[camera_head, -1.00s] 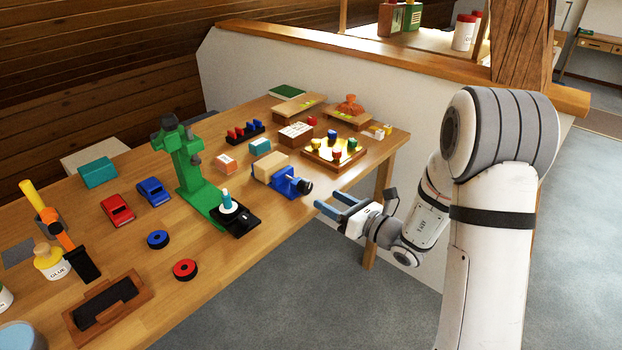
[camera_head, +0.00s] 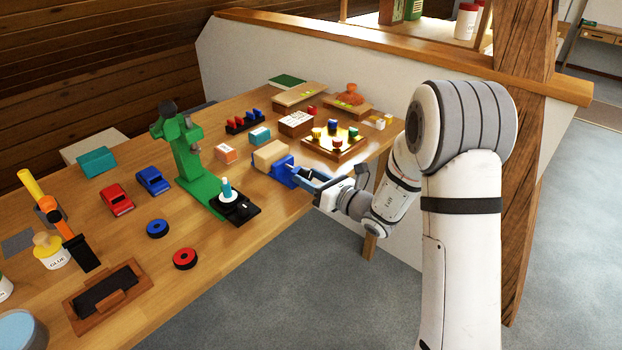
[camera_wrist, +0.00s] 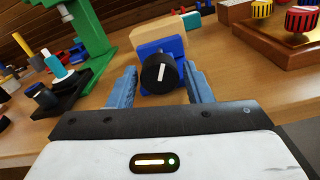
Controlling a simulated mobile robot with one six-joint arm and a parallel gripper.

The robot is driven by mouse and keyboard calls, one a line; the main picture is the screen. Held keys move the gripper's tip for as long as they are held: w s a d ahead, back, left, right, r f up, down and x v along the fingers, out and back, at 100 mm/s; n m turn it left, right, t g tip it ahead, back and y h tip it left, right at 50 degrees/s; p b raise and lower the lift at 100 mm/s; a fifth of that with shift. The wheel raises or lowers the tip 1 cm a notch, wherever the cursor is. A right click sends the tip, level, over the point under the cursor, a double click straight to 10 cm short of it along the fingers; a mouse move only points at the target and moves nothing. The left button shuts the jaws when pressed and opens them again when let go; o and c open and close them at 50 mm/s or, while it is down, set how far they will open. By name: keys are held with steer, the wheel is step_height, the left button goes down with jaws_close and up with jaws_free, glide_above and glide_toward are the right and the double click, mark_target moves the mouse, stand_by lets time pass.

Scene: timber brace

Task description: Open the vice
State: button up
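The vice is blue with a tan wooden block in its jaws. In the head view, the blue vice (camera_head: 283,171) stands at the table's front edge and the block (camera_head: 268,154) sits at its far side. In the wrist view the vice (camera_wrist: 174,47) is straight ahead, with its black round knob (camera_wrist: 159,73) facing me; a white mark on the knob stands nearly upright. My gripper (camera_head: 305,179) is open, its two blue fingers on either side of the knob in the wrist view (camera_wrist: 160,88). I cannot tell whether the fingers touch the knob.
A wooden tray (camera_head: 333,150) with coloured pegs lies to the right. Small boxes, toy cars and a glue bottle (camera_head: 50,250) are elsewhere on the table. The floor in front is clear.

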steer(key=c, duration=0.7)
steer(key=shift+f+n+b, duration=0.25)
steer(key=shift+n+b, duration=0.55)
steer(key=shift+b, duration=0.35)
steer(key=shift+r+n+b, duration=0.1)
steer(key=shift+n+b, duration=0.5)
steer(key=shift+b, duration=0.05)
steer(key=shift+r, duration=0.15)
steer(key=o, duration=1)
steer(key=shift+s, duration=0.1)
